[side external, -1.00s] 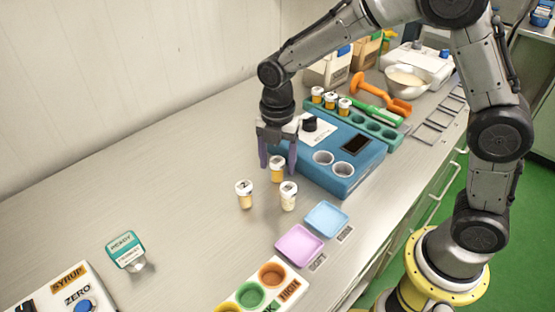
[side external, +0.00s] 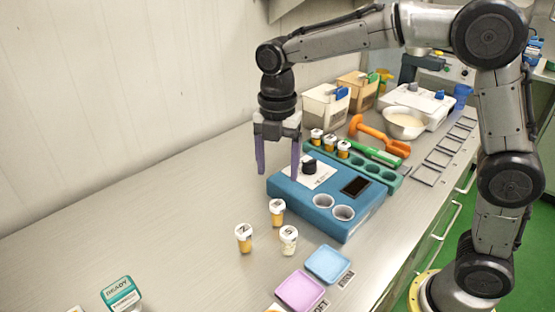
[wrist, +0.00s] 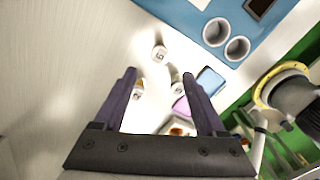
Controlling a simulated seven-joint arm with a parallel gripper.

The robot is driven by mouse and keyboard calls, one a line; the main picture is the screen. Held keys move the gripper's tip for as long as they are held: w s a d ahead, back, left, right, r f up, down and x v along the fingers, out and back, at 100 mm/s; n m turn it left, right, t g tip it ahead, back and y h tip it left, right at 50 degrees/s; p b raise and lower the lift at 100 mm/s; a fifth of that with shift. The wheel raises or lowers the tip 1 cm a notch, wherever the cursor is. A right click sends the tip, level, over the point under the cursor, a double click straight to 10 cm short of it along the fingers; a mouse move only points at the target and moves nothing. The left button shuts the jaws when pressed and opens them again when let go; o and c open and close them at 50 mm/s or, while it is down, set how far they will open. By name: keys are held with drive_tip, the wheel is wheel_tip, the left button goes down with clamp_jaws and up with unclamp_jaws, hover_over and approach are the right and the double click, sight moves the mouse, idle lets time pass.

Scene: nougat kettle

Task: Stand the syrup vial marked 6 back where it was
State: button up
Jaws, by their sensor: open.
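My gripper (side external: 278,175) is open and empty, its purple fingers pointing down above the counter. Three white-capped vials stand upright below it: one at the back (side external: 277,212), one at the left (side external: 244,239) and one at the right (side external: 289,241). The back vial is closest beneath the fingers, clear of them. The back and left vials hold amber content; the right one looks pale. The cap numbers are too small to read surely, so I cannot tell which is 6. In the wrist view the back vial (wrist: 159,53) stands apart beyond the fingertips.
A blue device (side external: 310,205) with two round wells stands right of the vials. Behind it, a green rack (side external: 375,168) holds three vials and has empty holes. Blue (side external: 328,264) and pink (side external: 299,291) trays lie in front. The counter at left is mostly clear.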

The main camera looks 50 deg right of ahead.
drive_tip(key=shift+r, duration=0.8)
drive_tip(key=s+d+m+t, duration=0.2)
drive_tip(key=s+d+m, duration=0.2)
drive_tip(key=s+m, duration=0.7)
drive_tip(key=s+d+m+t, duration=0.3)
drive_tip(key=s+d+m, duration=0.2)
drive_tip(key=s+m, duration=0.7)
drive_tip(key=shift+r+t, duration=0.25)
drive_tip(key=shift+t, duration=0.05)
